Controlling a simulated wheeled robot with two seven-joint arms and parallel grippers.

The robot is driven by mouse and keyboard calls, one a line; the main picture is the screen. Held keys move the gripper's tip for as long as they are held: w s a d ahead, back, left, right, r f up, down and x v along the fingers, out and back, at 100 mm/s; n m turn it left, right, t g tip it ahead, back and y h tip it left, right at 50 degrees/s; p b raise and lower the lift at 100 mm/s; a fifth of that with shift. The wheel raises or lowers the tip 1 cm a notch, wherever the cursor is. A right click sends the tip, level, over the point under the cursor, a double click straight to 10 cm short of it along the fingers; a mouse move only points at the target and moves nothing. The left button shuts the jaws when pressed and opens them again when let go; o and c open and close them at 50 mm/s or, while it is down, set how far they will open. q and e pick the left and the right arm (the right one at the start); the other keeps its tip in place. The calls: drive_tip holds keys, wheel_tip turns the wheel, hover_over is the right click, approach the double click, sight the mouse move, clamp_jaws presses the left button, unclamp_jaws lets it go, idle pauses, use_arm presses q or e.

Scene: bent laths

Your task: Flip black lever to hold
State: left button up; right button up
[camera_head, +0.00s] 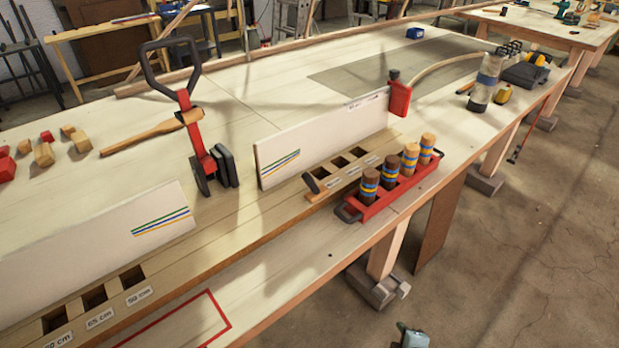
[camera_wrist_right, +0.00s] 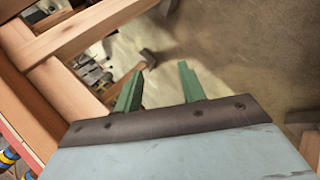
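A red upright stand (camera_head: 196,140) on the bench carries a large black loop handle (camera_head: 173,50) that points up, and a wooden handle sticks out to its left. A small black lever-like piece (camera_head: 311,183) sits at the left end of a wooden block with square holes. I cannot tell which of these is the task's lever, and no "hold" mark is readable. My right gripper (camera_wrist_right: 162,80) has green fingers spread apart with nothing between them. In the head view only a bit of it (camera_head: 411,336) shows at the bottom edge, below the bench front. My left gripper is not in view.
White boards (camera_head: 325,138) stand upright on the bench (camera_head: 265,85). A red rack (camera_head: 385,200) with striped wooden pegs sits near the front edge, and a red bottle (camera_head: 399,97) stands behind it. Bench legs (camera_head: 388,252) stand beside my right gripper; open concrete floor lies to the right.

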sight(312, 182)
drive_tip(key=w+a+r+n+t+y, duration=0.2)
drive_tip(key=w+r+n, duration=0.3)
drive_tip(key=r, duration=0.5)
drive_tip(key=w+a+r+n+t+y, duration=0.2)
drive_tip(key=w+a+r+n+t, duration=0.1)
drive_tip(key=r+n, duration=0.5)
drive_tip(key=w+a+r+n+t+y, duration=0.2)
drive_tip(key=w+a+r+n, duration=0.3)
drive_tip(key=r, duration=0.8)
drive_tip(key=shift+w+r+n+t+y+b, duration=0.2)
drive_tip(key=shift+w+n+t, duration=0.2)
drive_tip(key=shift+w+n, duration=0.15)
drive_tip(key=shift+w+r+n+t+y+b, duration=0.1)
drive_tip(key=shift+w+n+t+y+b, duration=0.1)
drive_tip(key=shift+w+n+t, duration=0.35)
drive_tip(key=w+a+n+g+y+b, duration=0.1)
drive_tip(key=w+a+n, duration=0.2)
drive_tip(key=a+n, duration=0.1)
drive_tip(key=w+a+r+n+g+y+b, duration=0.1)
drive_tip(key=w+a+n+y, duration=0.1)
drive_tip(key=w+a+n, duration=0.2)
drive_tip(key=w+a+n+g+y, duration=0.1)
drive_tip(key=w+a+n, duration=0.3)
drive_tip(key=n, duration=0.1)
drive_tip(key=shift+a+r+g+b, duration=0.25)
drive_tip(key=shift+r+b, duration=0.05)
drive_tip(key=shift+b, duration=0.1)
clamp_jaws()
